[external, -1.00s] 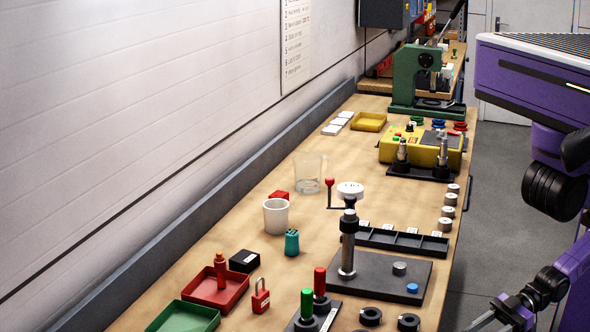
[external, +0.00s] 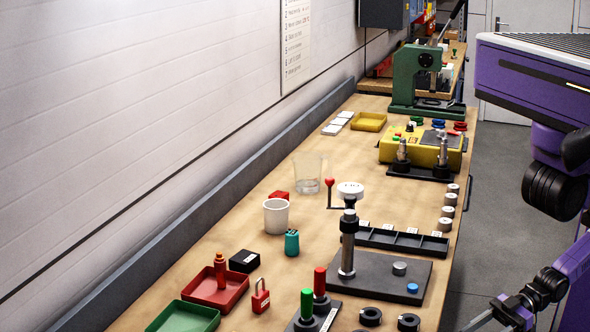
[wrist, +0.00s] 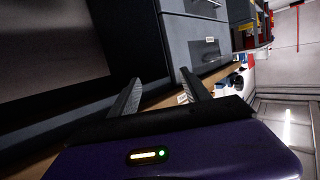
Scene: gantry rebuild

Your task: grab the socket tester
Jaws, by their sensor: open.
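A small teal block (external: 291,242) with little prongs on top looks like the socket tester. It stands upright on the wooden bench (external: 240,222) in the external view, just below the white cup (external: 276,216) and right of a black box. My gripper (external: 490,318) is at the bottom right, off the bench's right side and well apart from the teal block. In the wrist view my gripper (wrist: 158,88) is open, with its two fingers spread and nothing between them. The teal block cannot be made out in the wrist view.
A black box (external: 244,261), red tray (external: 231,292), red padlock (external: 260,297) and glass beaker (external: 307,176) stand near the teal block. A dark plate with a tall post (external: 347,245) stands to its right. Grey drawers (wrist: 205,45) fill the wrist view's upper middle.

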